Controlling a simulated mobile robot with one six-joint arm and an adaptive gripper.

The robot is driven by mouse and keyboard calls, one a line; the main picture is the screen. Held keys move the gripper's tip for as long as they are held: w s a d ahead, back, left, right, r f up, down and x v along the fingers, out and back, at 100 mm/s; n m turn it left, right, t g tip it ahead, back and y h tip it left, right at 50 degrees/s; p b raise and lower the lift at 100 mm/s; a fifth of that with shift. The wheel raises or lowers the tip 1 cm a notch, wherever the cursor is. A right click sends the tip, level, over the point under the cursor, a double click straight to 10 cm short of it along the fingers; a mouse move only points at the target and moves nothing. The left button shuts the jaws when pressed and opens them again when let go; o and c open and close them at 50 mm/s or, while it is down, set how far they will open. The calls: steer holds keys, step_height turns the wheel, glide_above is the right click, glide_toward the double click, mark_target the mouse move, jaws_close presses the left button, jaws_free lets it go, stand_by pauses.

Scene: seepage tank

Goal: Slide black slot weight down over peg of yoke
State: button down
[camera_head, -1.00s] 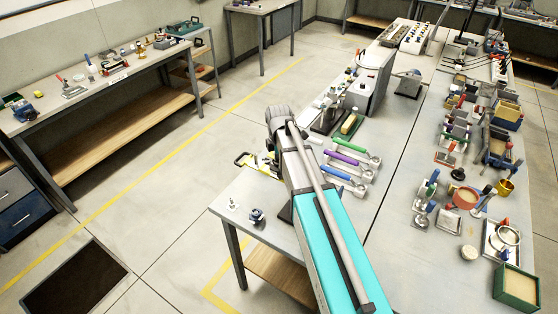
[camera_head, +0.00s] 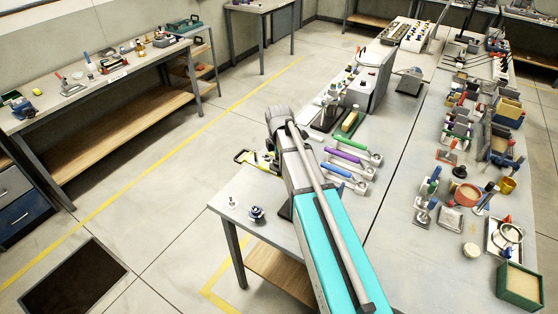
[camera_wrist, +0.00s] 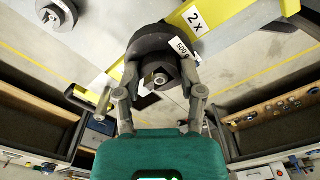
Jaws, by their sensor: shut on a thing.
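The black slot weight (camera_wrist: 150,42), with a white label reading 500, is between the fingers of my gripper (camera_wrist: 160,78) in the wrist view. My gripper is shut on it. The yellow yoke (camera_wrist: 224,18), with a "2 x" label, lies just behind the weight and is partly covered by it. A hexagonal metal end (camera_wrist: 160,79) shows at the weight's opening; whether it is the peg inside the slot I cannot tell.
A dark round piece (camera_head: 256,214) and a small pale piece (camera_head: 232,202) stand near the table corner. Purple-handled (camera_head: 345,158) and green-handled tools lie right of my arm. Many tools crowd the right bench.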

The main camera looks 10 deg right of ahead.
steer(key=shift+f+b, duration=0.45)
steer(key=shift+f, duration=0.1)
steer(key=shift+c, duration=0.6)
jaws_free()
steer(key=shift+r, duration=0.2)
step_height(320, 180, up, 12)
steer(key=p, duration=1.2)
steer(key=shift+f, duration=0.25)
